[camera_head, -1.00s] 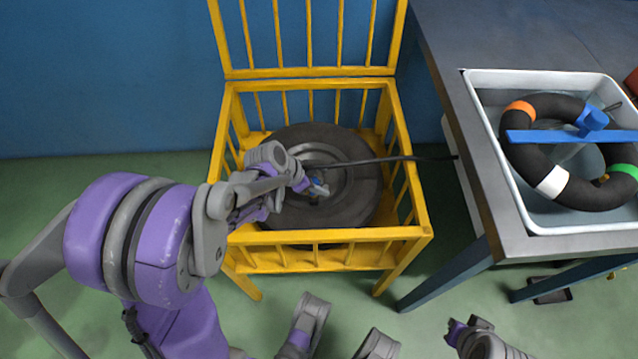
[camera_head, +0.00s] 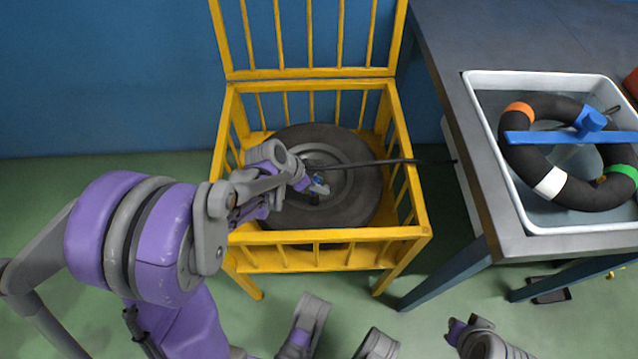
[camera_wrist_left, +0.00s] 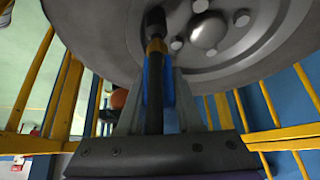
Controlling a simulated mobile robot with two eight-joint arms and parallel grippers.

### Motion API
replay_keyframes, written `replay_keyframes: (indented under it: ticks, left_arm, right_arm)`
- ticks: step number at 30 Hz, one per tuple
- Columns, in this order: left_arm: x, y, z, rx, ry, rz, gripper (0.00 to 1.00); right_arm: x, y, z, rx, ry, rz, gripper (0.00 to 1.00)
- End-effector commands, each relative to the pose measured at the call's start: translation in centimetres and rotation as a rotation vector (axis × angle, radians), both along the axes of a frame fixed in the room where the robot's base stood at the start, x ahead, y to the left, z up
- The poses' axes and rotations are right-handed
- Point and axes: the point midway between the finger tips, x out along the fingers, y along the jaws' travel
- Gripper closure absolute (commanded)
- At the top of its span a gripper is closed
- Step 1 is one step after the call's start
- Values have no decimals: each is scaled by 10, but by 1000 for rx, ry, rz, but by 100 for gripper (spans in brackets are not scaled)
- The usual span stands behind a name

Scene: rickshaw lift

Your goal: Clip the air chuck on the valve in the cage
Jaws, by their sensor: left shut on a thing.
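The wheel (camera_head: 352,206) with a dark tyre and grey rim lies in the yellow cage (camera_head: 330,236), whose lid is raised. My left gripper (camera_head: 308,184) reaches over the front left of the cage to near the hub. A black stem (camera_wrist_left: 154,20), probably the valve, is in line with the collar in front of the rim. I cannot tell whether they are joined. My right gripper is not recognisable in view.
A black hose (camera_head: 388,162) runs from the gripper across the cage's right side towards the table (camera_head: 447,65). On the table a white tub (camera_head: 486,122) of water holds a black tube with coloured bands under a blue bar. Cage bars surround my gripper closely.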

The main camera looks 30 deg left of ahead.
Motion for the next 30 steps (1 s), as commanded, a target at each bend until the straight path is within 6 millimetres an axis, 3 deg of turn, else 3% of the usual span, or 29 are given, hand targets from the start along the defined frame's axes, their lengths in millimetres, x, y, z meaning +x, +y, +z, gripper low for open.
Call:
replay_keyframes:
  ticks: [15, 30]
  left_arm:
    - [0, 0, 16, 0, 0, 0, 100]
    - [0, 0, 16, 0, 0, 0, 100]
  right_arm:
    - [-2, 0, 15, 0, -5, 0, 100]
    - [-2, 0, 15, 0, -5, 0, 100]
